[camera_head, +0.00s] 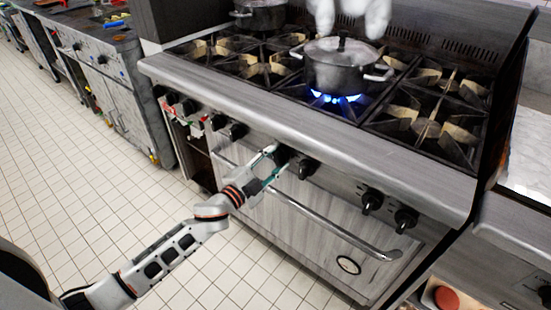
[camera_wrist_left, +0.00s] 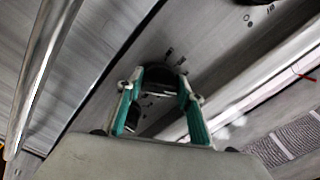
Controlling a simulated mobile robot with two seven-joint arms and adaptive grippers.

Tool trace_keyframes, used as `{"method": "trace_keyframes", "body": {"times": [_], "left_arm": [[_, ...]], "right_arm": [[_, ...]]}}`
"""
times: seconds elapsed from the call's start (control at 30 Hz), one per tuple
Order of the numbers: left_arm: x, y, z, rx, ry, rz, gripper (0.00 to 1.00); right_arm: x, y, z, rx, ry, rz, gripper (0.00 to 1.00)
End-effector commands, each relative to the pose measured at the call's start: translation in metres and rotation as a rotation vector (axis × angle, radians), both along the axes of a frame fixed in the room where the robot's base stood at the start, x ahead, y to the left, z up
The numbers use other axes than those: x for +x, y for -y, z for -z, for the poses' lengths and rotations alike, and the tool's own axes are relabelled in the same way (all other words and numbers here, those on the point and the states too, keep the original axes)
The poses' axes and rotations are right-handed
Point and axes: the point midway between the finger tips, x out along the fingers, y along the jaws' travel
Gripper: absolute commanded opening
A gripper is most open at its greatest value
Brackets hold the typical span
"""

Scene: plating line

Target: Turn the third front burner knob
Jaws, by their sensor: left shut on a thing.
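The stove front (camera_head: 330,215) has a row of black knobs under its steel ledge. My left gripper (camera_head: 270,164) reaches up to this row from the lower left and is shut on one black knob (camera_head: 282,155) near the middle. In the left wrist view the teal fingers of my left gripper (camera_wrist_left: 160,98) stand on either side of the same knob (camera_wrist_left: 163,77). Another knob (camera_head: 306,168) is just right of the held one. I cannot tell from the picture how far the held knob is turned. My right gripper is not in view.
A lidded pot (camera_head: 340,68) stands over a lit blue flame (camera_head: 335,97). A steel oven handle (camera_head: 335,228) runs below the knobs. More knobs (camera_head: 372,200) lie to the right. The tiled floor (camera_head: 80,190) at left is clear.

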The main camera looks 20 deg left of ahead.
Motion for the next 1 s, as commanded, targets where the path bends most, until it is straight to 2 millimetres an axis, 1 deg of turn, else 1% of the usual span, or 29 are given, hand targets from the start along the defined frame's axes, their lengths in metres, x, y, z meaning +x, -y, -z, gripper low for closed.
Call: {"method": "trace_keyframes", "body": {"times": [0.03, 0.3, 0.5, 0.7, 1.0], "left_arm": [[0.0004, 0.0004, -0.0024, 0.036, 0.015, 0.000, 0.15], [0.0003, 0.0005, -0.0027, 0.252, 0.094, 0.001, 0.15], [0.0002, 0.0005, -0.0022, 0.385, 0.142, 0.001, 0.15], [0.0002, 0.0004, -0.0021, 0.474, 0.174, 0.001, 0.15], [0.0002, 0.0004, -0.0020, 0.529, 0.194, 0.001, 0.15]], "right_arm": [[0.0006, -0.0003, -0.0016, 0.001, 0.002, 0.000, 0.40], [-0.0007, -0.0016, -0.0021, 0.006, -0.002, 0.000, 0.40], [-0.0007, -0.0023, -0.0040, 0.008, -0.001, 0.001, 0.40], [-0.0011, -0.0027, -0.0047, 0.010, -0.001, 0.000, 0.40], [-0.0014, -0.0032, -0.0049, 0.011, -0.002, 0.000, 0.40]]}}
